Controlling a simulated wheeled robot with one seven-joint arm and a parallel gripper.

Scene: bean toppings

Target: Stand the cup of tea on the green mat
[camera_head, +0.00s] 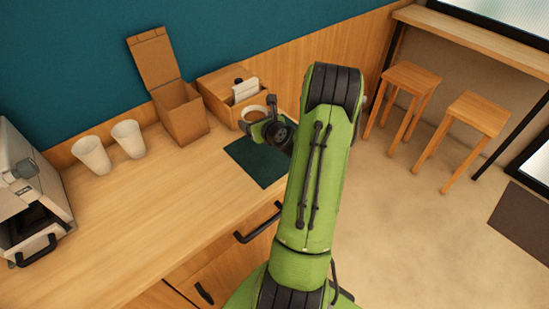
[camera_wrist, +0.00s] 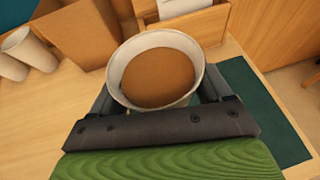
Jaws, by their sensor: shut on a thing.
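The cup of tea (camera_wrist: 157,76) is a white cup filled with brown liquid, upright between my gripper's fingers in the wrist view. My gripper (camera_wrist: 155,98) is shut on it. In the head view the cup (camera_head: 254,113) shows near the back edge of the green mat, partly covered by my gripper (camera_head: 264,124). The dark green mat (camera_head: 249,164) lies flat on the counter in front of the cup; it also shows at the right in the wrist view (camera_wrist: 270,120). I cannot tell whether the cup's base touches anything.
Two white cups (camera_head: 92,156) stand on the left of the counter (camera_head: 150,210). An open cardboard box (camera_head: 182,115) and a wooden holder with white cards (camera_head: 222,88) stand behind the mat. A coffee machine (camera_head: 28,195) is at far left. The middle counter is clear.

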